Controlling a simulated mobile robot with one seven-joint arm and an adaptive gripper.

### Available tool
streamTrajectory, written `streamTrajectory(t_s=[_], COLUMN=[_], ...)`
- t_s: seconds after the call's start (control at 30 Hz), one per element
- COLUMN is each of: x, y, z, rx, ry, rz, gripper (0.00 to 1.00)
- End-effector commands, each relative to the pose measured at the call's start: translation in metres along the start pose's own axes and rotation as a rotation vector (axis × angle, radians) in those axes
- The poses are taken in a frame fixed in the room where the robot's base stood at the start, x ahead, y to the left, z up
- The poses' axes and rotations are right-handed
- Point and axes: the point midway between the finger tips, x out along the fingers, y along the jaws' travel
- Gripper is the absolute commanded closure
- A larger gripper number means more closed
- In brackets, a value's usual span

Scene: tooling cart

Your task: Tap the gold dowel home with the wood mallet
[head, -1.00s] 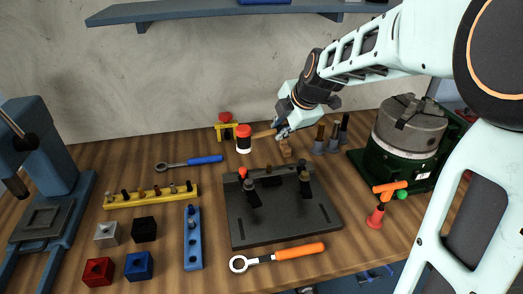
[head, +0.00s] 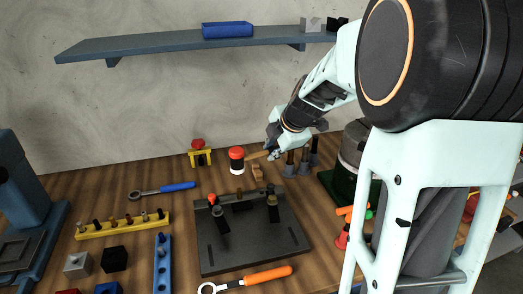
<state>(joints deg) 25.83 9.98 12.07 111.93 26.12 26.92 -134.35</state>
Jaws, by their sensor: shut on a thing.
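My gripper (head: 272,153) is shut on the light wooden handle of a mallet (head: 237,161). Two dark clamps stand on the plate, the left one (head: 220,218) with a red tip. A yellow rail (head: 108,231) at left holds several small pins in different colours. I cannot tell which small pin is the gold dowel.
A blue rail (head: 162,266) and an orange-handled wrench (head: 268,275) lie by the plate. A yellow stand (head: 200,158) is at the back. A blue shelf (head: 165,46) hangs above.

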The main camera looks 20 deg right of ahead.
Motion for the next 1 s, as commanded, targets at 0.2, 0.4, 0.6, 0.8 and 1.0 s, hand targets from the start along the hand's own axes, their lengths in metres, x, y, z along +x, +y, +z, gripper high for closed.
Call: streamTrajectory(t_s=[0.2,0.4,0.6,0.8,1.0], x=[0.006,0.019,0.025,0.032,0.031], y=[-0.005,-0.014,-0.018,-0.023,-0.023], z=[0.0,0.0,0.0,0.0,0.0], rx=[0.001,0.001,0.0,-0.001,0.001], ry=[0.0,0.0,-0.001,-0.001,-0.001], rz=[-0.001,-0.001,0.002,0.002,0.001], gripper=[1.0,1.0,1.0,1.0,1.0])
